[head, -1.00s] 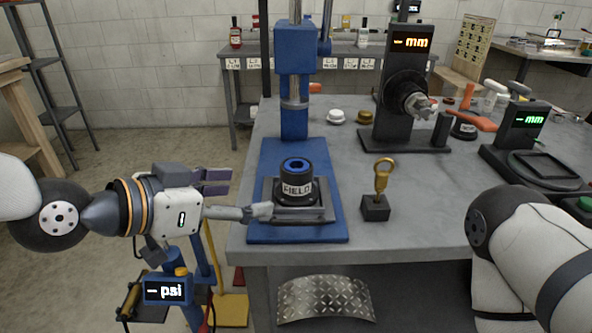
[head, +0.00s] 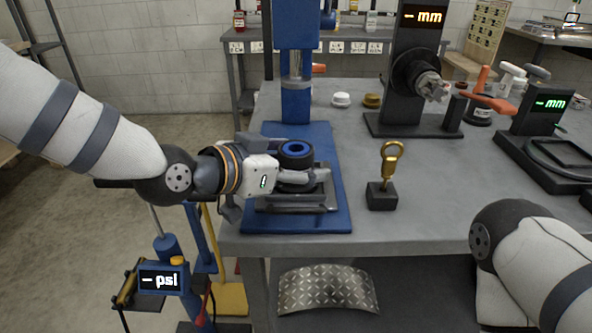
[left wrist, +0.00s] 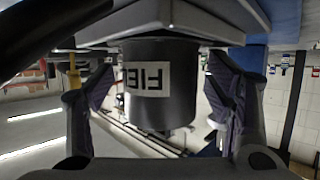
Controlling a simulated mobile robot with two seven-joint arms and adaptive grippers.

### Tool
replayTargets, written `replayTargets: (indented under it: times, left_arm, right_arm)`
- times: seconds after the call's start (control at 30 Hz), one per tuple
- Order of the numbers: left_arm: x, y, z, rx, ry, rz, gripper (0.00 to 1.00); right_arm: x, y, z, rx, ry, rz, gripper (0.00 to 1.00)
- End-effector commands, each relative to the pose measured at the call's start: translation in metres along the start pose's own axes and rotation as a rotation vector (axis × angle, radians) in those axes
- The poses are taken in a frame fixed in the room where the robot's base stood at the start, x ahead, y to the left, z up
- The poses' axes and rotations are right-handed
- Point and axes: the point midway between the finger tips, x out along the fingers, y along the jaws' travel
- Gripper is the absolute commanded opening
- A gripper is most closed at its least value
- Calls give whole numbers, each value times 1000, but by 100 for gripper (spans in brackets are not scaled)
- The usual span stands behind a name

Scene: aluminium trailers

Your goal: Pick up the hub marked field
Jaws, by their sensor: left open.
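The hub marked field (head: 296,149) is a dark cylinder with a blue ring inside its top. It stands on the grey plate (head: 318,201) of the blue press (head: 338,217). In the left wrist view the hub (left wrist: 183,102) shows part of its white label, reading "FIE". My left gripper (head: 298,165) is open around the hub, with one finger on its near side and one on its far side. In the left wrist view a finger stands on each side of the hub, with gaps visible. The near finger hides the label in the head view. My right gripper is out of view.
The press column (head: 297,75) rises behind the hub. A brass eye on a black block (head: 382,193) stands to the right. A black gauge stand with a chuck (head: 412,85) is farther back. The bench (head: 440,205) is clear at its front middle.

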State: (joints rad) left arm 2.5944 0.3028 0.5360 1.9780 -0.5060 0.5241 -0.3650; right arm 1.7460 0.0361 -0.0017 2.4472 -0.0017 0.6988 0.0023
Motion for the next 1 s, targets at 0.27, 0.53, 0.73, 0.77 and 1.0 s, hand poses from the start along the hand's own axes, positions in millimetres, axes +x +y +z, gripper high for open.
replayTargets:
  times: [0.27, 0.53, 0.73, 0.77, 1.0]
  left_arm:
    - [0, 0, 0, 0, 0, 0, 14]
    - [-1, 0, -2, 1, 4, -1, 0]
    - [-4, -1, -9, 2, 6, -2, 0]
    - [-5, -1, -12, 3, 6, -2, 0]
    - [-22, 5, -41, 5, 9, -2, 0]
  right_arm:
    - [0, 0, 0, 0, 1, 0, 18]
    - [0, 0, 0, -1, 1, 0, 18]
    - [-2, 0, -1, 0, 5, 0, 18]
    - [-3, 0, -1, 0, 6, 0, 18]
    - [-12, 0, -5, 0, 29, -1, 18]
